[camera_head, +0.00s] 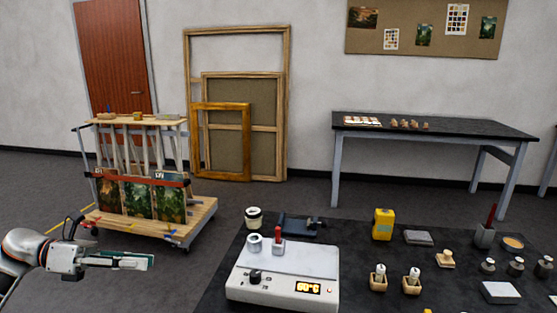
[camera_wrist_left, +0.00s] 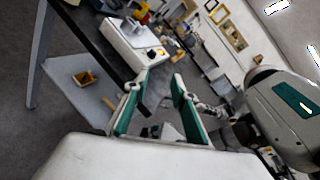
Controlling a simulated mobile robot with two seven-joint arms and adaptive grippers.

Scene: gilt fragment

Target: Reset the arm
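My left arm (camera_head: 22,248) comes in at the lower left of the head view. Its gripper (camera_head: 150,262) points to the right, beside the black worktable and apart from it. In the left wrist view the gripper's two teal-lined fingers (camera_wrist_left: 157,84) stand apart with nothing between them. No object is held. My right arm and right gripper do not show in the head view.
A black worktable (camera_head: 365,290) carries a white heater box (camera_head: 283,272), a yellow device (camera_head: 383,224) and several small tools. A wooden cart (camera_head: 150,222) with paintings stands behind the left gripper. Floor (camera_head: 200,285) is clear between gripper and table.

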